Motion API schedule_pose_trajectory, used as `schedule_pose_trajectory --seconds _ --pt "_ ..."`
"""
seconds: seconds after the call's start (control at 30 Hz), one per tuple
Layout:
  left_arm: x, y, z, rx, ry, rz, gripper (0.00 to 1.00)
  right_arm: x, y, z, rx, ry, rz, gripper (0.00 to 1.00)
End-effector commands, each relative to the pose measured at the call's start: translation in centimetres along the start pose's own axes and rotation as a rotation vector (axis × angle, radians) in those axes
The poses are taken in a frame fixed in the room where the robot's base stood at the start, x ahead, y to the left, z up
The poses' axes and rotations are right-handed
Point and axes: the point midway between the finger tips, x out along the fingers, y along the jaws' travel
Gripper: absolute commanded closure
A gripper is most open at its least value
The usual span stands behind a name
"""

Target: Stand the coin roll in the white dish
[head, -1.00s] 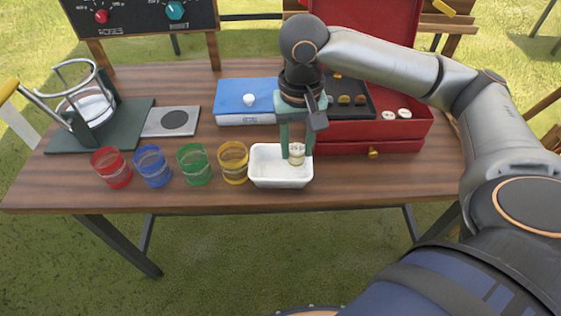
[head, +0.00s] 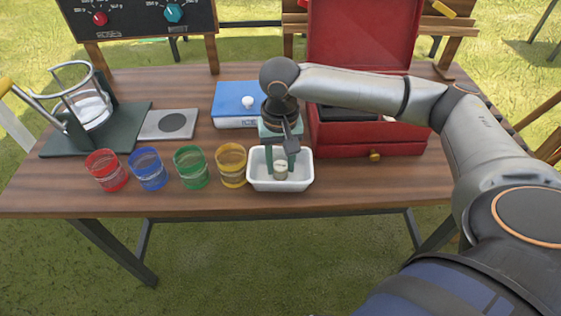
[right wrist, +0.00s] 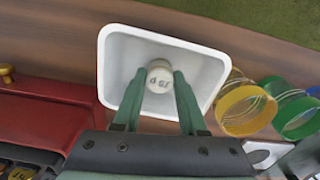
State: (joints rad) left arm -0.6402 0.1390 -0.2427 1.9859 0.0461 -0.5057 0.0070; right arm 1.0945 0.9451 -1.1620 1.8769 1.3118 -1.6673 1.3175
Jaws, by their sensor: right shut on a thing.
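The coin roll (head: 281,170) is a short cream cylinder held upright inside the white dish (head: 303,180). My right gripper (head: 281,162) points down into the dish, its green fingers on either side of the roll. In the right wrist view, the coin roll (right wrist: 159,78) shows its marked round top between the fingertips (right wrist: 158,82), and the white dish (right wrist: 212,72) surrounds it. I cannot tell if the roll's bottom touches the dish floor. My left gripper is not in view.
Red (head: 106,170), blue (head: 149,168), green (head: 191,167) and yellow (head: 231,165) cups stand in a row left of the dish. A blue box (head: 235,103) and an open red case (head: 370,137) stand behind it. A grey plate (head: 170,124) lies farther left.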

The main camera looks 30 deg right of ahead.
Motion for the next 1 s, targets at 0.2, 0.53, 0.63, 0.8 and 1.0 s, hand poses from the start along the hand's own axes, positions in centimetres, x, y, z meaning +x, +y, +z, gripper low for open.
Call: schedule_pose_trajectory --seconds 0.2,0.53,0.63,0.8,1.0 --pt "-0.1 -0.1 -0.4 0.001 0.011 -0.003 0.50 0.2 0.0 0.0 0.000 -0.001 -0.001 0.46" --pt "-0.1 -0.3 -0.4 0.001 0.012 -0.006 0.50 0.2 0.0 0.0 0.000 0.000 0.000 0.29" --pt "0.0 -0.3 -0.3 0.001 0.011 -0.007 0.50 0.2 0.0 0.0 0.000 0.000 -0.001 0.29" --pt "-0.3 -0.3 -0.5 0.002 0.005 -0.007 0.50 -1.8 -0.1 -0.1 0.001 0.003 -0.003 0.29" --pt "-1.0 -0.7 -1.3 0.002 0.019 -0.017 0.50 -6.2 -0.1 -0.1 0.000 0.003 -0.005 0.29"
